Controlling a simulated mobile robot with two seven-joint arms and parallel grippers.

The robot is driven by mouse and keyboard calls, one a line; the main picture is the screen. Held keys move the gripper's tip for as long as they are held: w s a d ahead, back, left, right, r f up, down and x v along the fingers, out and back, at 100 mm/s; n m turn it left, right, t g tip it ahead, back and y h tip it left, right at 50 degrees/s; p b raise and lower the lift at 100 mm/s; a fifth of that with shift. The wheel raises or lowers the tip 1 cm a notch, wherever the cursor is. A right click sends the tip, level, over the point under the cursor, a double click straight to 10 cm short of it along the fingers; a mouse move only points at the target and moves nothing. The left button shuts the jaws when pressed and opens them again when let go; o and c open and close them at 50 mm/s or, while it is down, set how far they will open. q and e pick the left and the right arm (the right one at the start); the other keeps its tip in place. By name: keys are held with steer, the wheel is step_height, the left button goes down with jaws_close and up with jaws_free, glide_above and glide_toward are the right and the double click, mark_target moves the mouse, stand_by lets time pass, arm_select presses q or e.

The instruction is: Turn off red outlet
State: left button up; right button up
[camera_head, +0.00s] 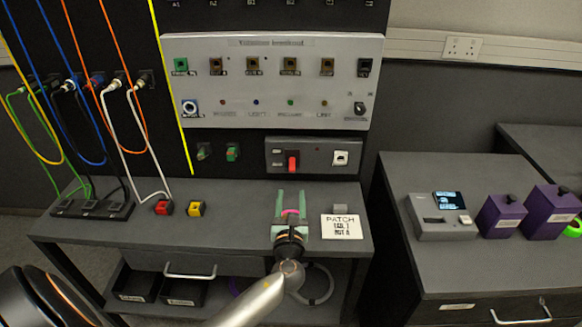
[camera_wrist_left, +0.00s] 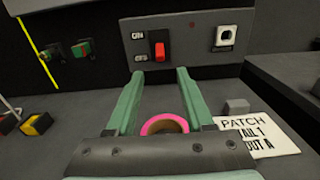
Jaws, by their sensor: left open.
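The red switch (camera_head: 292,161) sits on a dark grey outlet panel (camera_head: 327,151) above the back of the bench. In the left wrist view the red switch (camera_wrist_left: 159,50) is beside the labels ON above and OFF below; I cannot tell which way it is set. A pale socket (camera_head: 340,158) is on the same panel, to the right. My left gripper (camera_head: 290,194) is open over the bench, below and in front of the switch. Its fingers (camera_wrist_left: 160,72) point at the panel, apart from the switch. My right gripper is out of view.
A pink-rimmed ring (camera_wrist_left: 165,125) shows between my left fingers, seemingly on the bench. A white PATCH card (camera_head: 341,227) lies to the right. Red (camera_head: 164,207) and yellow (camera_head: 196,208) blocks, a power strip (camera_head: 91,209) and hanging cables are left.

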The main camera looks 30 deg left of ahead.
mark_target(292, 167)
arm_select(q)
steer(key=b+x, duration=0.1)
steer(key=x, duration=1)
steer(key=shift+w+a, duration=0.1)
steer(key=shift+w, duration=0.15)
jaws_close()
